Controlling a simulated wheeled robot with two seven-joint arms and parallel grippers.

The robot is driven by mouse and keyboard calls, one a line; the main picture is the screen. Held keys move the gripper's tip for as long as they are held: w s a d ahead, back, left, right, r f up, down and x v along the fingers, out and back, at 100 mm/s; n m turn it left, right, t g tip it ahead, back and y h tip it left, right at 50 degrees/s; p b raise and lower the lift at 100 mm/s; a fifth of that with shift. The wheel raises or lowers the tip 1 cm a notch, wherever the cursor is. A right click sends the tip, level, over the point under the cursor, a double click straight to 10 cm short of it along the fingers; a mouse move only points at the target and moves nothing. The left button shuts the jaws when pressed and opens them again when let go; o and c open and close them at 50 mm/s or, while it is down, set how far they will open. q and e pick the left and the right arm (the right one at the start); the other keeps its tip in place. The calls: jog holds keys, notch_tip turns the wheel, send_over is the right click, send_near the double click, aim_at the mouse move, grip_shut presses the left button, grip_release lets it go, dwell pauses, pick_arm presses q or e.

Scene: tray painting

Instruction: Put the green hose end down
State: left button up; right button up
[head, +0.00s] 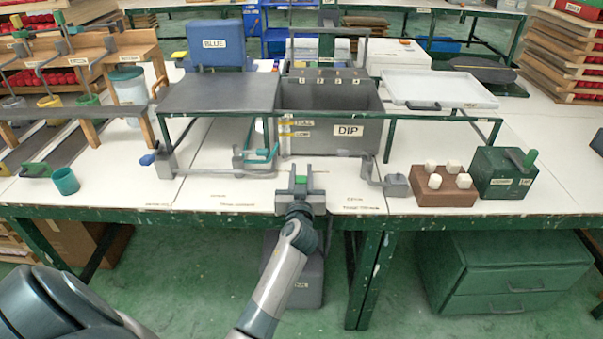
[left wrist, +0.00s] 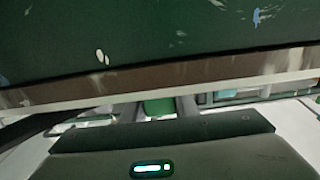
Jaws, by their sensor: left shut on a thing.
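My left gripper (head: 300,182) is at the front edge of the white table, in front of the grey DIP tank. It is shut on a small green piece (head: 300,180), which looks like the green hose end. In the left wrist view the green piece (left wrist: 158,107) shows between the two grey fingers, with most of it hidden by the gripper body. I cannot tell whether it touches the tabletop. My right gripper is not in view.
The grey DIP tank (head: 331,133) stands behind the gripper. A wooden block with white knobs (head: 443,197) and a dark green box (head: 499,176) are at the right. A teal cup (head: 65,181) is at the left. White tabletop (head: 225,190) left of the gripper is clear.

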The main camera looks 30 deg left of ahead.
pick_arm(q)
jog(key=shift+f, duration=0.1)
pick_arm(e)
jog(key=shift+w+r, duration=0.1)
pick_arm(q)
jog(key=o, duration=1.1)
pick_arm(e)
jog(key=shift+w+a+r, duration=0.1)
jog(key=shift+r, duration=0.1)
